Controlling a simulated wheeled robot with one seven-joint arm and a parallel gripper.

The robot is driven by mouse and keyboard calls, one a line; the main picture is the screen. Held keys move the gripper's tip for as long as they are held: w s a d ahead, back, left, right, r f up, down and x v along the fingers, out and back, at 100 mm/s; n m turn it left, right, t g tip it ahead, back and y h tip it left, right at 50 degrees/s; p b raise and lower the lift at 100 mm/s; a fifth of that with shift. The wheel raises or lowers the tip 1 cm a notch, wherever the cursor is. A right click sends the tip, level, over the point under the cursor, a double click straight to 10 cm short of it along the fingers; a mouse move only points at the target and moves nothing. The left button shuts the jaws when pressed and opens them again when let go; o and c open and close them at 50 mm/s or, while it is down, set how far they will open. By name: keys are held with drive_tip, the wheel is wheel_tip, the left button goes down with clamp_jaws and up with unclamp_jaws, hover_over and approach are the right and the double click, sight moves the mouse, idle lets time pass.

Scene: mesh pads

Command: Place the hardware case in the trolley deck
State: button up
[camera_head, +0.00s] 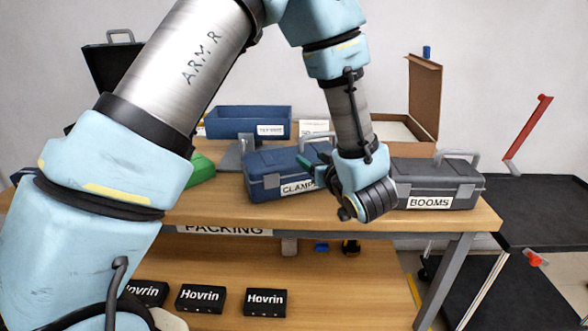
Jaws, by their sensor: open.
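Two hardware cases stand on the wooden bench: a blue case (262,185) labelled CLAMPS, the rest of its label hidden by my arm, and a grey case (440,188) labelled BOOMS with a raised grey handle. No label reads "hardware", so I cannot tell which one is meant. My gripper (312,170) is open, at the right end of the blue case, in front of or beside it; whether it touches is unclear. My wrist hides the gap between the cases. The trolley's black upper deck (545,212) is at the right and looks empty.
A blue bin (248,121), an open cardboard box (400,127) and a green object (201,170) are on the bench. Several black Hovrin boxes (265,302) lie on the lower shelf. The trolley has a red upright handle (528,132) and a lower deck (520,298).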

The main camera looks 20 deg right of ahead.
sight(302, 148)
drive_tip(key=shift+w+d+f+p, duration=0.1)
drive_tip(key=shift+w+p, duration=0.2)
drive_tip(key=shift+w, duration=0.75)
drive_tip(key=shift+w+d+f+p, duration=0.15)
drive_tip(key=shift+w+p, duration=0.1)
drive_tip(key=shift+w, duration=0.8)
drive_tip(key=shift+w+d+f+p, duration=0.1)
drive_tip(key=shift+w+p, duration=0.2)
drive_tip(key=shift+w, duration=0.75)
clamp_jaws()
drive_tip(key=shift+r, duration=0.1)
